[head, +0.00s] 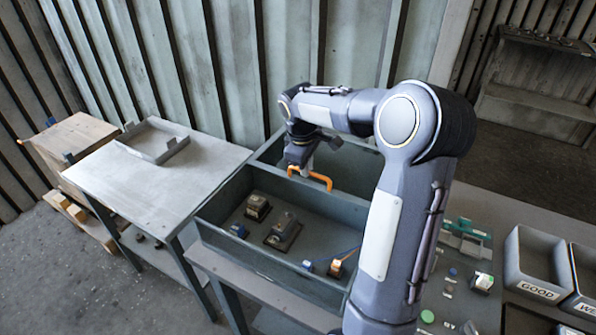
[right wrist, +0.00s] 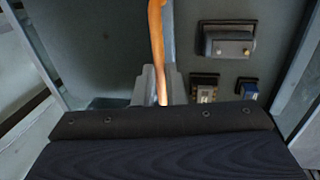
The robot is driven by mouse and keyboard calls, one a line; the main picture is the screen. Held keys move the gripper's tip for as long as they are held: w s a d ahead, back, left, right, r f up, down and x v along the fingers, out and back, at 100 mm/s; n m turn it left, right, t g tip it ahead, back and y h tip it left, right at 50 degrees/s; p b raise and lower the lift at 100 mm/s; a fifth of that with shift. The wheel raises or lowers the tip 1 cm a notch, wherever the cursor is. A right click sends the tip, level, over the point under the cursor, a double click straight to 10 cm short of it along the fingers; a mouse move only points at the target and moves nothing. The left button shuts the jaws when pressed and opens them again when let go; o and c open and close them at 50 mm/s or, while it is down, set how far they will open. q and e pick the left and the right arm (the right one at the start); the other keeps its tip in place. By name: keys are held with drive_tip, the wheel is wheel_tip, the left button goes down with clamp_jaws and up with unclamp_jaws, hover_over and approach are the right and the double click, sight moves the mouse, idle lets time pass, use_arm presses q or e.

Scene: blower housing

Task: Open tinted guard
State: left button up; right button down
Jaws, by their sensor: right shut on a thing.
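My right gripper (head: 303,165) is shut on an orange handle (head: 321,182) above the grey housing (head: 245,241). In the right wrist view, the handle (right wrist: 156,40) runs down between the two grey fingers (right wrist: 160,88). The handle appears to belong to the tinted guard. I cannot clearly make out the guard's pane or how far it is raised. Inside the housing, a dark block unit (head: 284,230) and a smaller one (head: 257,207) sit on the floor. My left gripper is not in view.
A grey side table (head: 185,190) with a shallow tray (head: 153,140) stands at the left. Small parts and a bin marked GOOD (head: 538,265) are at the right. Blue (head: 308,265) and orange (head: 337,267) connectors lie near the housing's front wall.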

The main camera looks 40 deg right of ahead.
drive_tip(key=shift+w+d, duration=0.1)
drive_tip(key=shift+d, duration=0.2)
drive_tip(key=c, duration=1.5)
unclamp_jaws()
drive_tip(key=shift+a+r, duration=0.1)
drive_tip(key=r, duration=0.2)
drive_tip(key=a+r, duration=0.1)
drive_tip(key=r, duration=0.2)
drive_tip(key=r+b, duration=0.1)
drive_tip(key=r, duration=0.1)
drive_tip(key=shift+s+a+r, duration=0.2)
drive_tip(key=shift+s+r, duration=0.05)
drive_tip(key=shift+s, duration=0.05)
